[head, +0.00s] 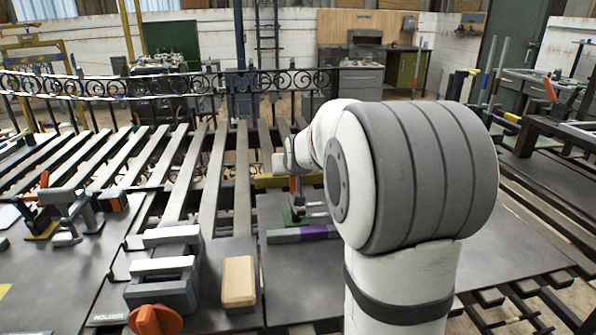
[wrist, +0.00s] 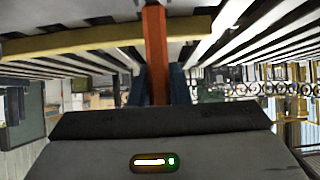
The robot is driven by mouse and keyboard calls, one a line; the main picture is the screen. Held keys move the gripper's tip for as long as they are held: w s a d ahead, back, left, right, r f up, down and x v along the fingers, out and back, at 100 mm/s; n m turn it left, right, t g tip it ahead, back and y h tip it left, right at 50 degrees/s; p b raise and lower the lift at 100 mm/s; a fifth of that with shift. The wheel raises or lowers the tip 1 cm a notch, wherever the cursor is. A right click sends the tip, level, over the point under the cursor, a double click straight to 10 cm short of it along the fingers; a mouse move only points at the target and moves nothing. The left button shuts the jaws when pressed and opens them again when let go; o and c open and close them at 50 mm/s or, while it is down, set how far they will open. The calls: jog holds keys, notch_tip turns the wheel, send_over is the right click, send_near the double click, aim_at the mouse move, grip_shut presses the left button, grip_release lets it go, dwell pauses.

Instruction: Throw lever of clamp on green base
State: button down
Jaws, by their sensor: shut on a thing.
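The clamp on the green base (head: 290,216) stands on the dark plate, left of my arm in the head view; the arm hides part of it. Its orange-red lever (head: 293,186) stands about upright there. In the wrist view the orange lever (wrist: 154,40) runs between the dark blue fingers of my gripper (wrist: 155,85). The gripper is shut on the lever. In the head view the fingertips are mostly hidden by my wrist and the clamp.
A yellow bar (head: 268,181) lies just behind the clamp. A grey and purple bar (head: 303,233) lies in front. A wooden block (head: 238,281) and a grey holder (head: 163,268) stand front left. Other orange-handled clamps (head: 63,205) stand far left. The plate to the right (head: 515,262) is clear.

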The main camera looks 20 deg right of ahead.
jog(key=shift+s+f, duration=0.1)
jog(key=shift+f, duration=0.1)
jog(key=c, duration=1.4)
grip_release()
jog(key=shift+r, duration=0.1)
jog(key=shift+o, duration=0.2)
jog(key=shift+r, duration=0.1)
jog(key=v, duration=0.8)
